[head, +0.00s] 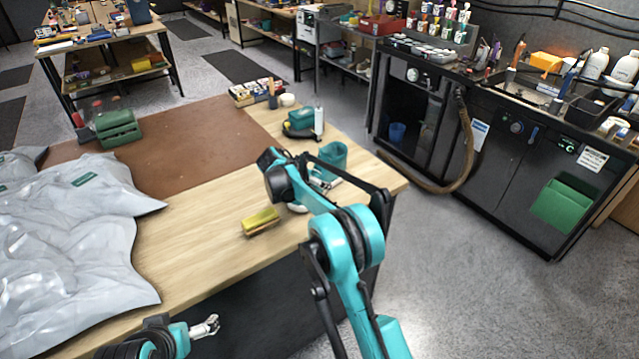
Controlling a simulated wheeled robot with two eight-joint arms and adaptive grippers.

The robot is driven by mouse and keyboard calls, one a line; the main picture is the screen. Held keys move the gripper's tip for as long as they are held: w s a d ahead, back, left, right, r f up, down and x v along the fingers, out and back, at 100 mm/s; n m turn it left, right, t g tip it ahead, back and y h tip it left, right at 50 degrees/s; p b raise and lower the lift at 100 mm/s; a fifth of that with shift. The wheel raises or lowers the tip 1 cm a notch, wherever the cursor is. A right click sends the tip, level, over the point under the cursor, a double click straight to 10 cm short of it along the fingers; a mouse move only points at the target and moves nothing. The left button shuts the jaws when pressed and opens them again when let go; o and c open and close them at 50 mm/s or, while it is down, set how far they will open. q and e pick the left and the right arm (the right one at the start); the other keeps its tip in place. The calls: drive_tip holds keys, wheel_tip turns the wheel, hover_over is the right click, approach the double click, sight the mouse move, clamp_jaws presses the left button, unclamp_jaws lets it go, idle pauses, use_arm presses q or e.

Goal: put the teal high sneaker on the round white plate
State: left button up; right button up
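The teal high sneaker (333,155) is on the wooden table near its right end, its lower part hidden behind my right arm. A small white rounded edge (297,208) shows beside my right arm; it may be the round white plate, mostly covered. My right gripper (328,183) is at the sneaker's near side, largely hidden by my own arm; whether it touches the sneaker cannot be told. My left gripper (208,327) is low at the front left, off the table's front edge, away from the sneaker; its finger gap is too small to read.
A yellow-topped brush (261,221) lies near the front edge. A teal item (301,117) and a white bottle (319,122) stand behind the sneaker. A brown mat (180,150), a green box (117,128) and grey plastic sheeting (70,240) cover the left. Bare wood shows around the brush.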

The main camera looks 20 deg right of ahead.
drive_tip(key=x, duration=0.3)
drive_tip(key=shift+w+d+f+b, duration=0.15)
drive_tip(key=shift+b, duration=0.15)
drive_tip(key=shift+c, duration=0.3)
drive_tip(key=c, duration=1.6)
drive_tip(key=shift+o, duration=0.2)
drive_tip(key=shift+r, duration=0.25)
